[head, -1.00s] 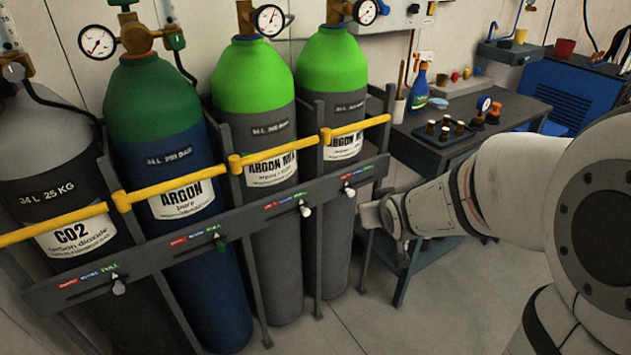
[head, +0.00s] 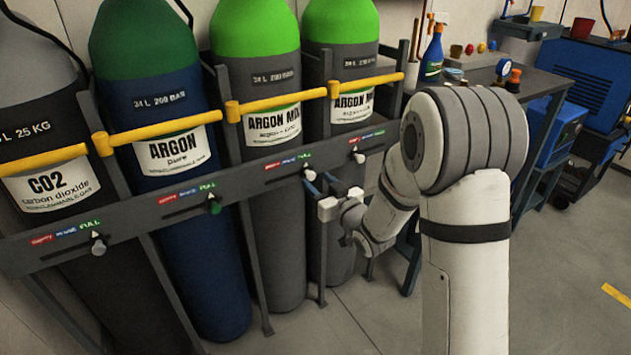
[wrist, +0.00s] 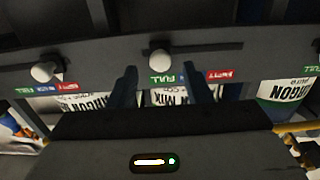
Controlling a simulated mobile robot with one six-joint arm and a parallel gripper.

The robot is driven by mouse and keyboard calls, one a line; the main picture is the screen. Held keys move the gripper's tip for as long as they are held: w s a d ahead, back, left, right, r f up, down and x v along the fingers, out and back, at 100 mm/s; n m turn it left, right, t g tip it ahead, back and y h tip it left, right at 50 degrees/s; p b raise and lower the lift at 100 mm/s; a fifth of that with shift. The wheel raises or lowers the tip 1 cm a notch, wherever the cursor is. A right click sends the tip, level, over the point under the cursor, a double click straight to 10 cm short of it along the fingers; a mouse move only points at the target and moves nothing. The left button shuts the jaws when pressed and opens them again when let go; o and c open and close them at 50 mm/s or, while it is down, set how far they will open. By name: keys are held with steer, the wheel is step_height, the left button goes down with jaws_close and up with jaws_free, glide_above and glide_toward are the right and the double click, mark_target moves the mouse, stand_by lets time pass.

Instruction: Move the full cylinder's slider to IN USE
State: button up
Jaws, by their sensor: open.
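The slider of the left ARGON MIX cylinder (head: 277,190) has a pale knob (head: 309,173) under the green FULL end of its label. In the wrist view, upside down, this knob (wrist: 160,58) lines up with FULL. My gripper (head: 319,180) is open and empty, its blue fingers pointing at this knob. In the wrist view the fingertips (wrist: 160,72) sit left and right of the knob's line; whether they reach around it I cannot tell.
The ARGON knob (head: 213,205) and CO2 knob (head: 98,245) sit by FULL on the same grey rail (head: 150,225). A yellow bar (head: 280,103) runs above the rail. A dark workbench (head: 535,85) stands to the right. The floor in front is clear.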

mark_target(313, 177)
steer(key=shift+x, duration=1.6)
steer(key=shift+c, duration=0.4)
jaws_close()
